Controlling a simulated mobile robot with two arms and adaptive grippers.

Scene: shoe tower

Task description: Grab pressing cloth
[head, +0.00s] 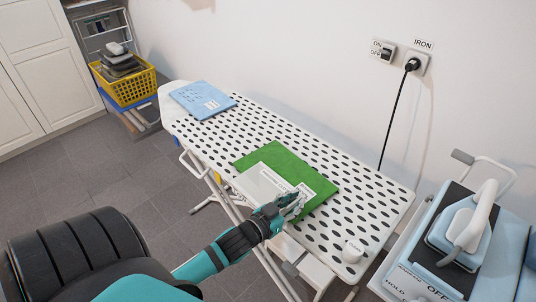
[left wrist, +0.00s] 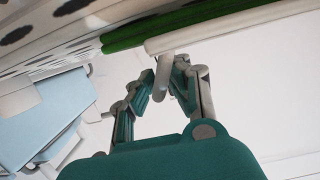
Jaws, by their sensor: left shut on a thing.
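A white cloth (head: 257,182) with a printed label lies on a green folded cloth (head: 282,160) on the ironing board; I take the white one for the pressing cloth. My left gripper (head: 292,203) is at its near right corner, over the label, and hides part of it. In the left wrist view my left gripper (left wrist: 163,80) is shut on a pale, rod-like part (left wrist: 160,88) just below the white cloth's edge (left wrist: 215,34) and the green cloth (left wrist: 150,32). I take this part for a piece of the pressing cloth. My right gripper is not in view.
The perforated ironing board (head: 365,205) carries a blue folded item (head: 203,100) at its far end and a small white round object (head: 352,250) near the right end. An iron (head: 465,230) stands on a stand at right. A yellow basket (head: 125,82) is far left.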

